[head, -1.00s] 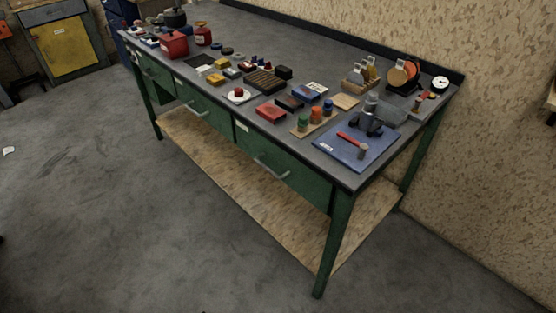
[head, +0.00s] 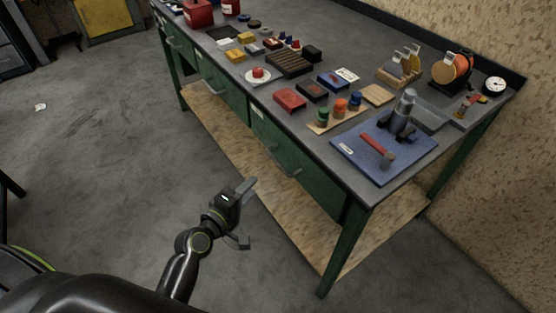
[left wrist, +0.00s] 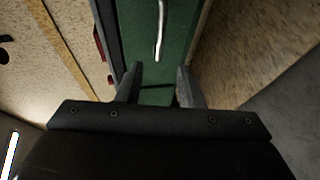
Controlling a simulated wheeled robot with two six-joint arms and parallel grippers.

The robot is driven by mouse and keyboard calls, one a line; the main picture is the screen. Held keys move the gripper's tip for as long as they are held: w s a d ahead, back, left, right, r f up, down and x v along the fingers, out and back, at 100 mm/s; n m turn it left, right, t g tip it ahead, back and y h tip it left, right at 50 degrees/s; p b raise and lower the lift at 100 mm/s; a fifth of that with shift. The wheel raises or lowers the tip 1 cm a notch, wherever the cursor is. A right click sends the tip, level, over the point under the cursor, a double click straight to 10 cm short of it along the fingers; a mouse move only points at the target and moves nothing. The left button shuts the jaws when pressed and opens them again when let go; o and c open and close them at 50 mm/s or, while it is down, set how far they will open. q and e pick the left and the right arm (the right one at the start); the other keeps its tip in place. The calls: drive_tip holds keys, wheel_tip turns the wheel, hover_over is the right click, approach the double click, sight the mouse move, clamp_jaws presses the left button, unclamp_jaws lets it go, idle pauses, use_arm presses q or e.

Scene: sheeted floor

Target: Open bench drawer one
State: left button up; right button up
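The green workbench (head: 402,198) has several drawers in its front. The nearest drawer (head: 315,188) has a grey bar handle (head: 283,166) and looks closed. A middle drawer (head: 226,98) and a far drawer (head: 183,50) also look closed. I cannot read which label marks drawer one. My left gripper (head: 248,213) is open and empty in front of the nearest drawer, apart from its handle. In the left wrist view, a green drawer front (left wrist: 138,40) and its handle (left wrist: 160,30) lie beyond the open fingers (left wrist: 158,83). My right gripper is not in view.
A wooden lower shelf (head: 222,126) runs under the drawers. The grey floor (head: 110,150) before the bench is mostly clear.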

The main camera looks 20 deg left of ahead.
sight(277, 161)
use_arm(q)
drive_tip(key=x, duration=1.4)
drive_tip(key=shift+w, duration=0.1)
clamp_jaws()
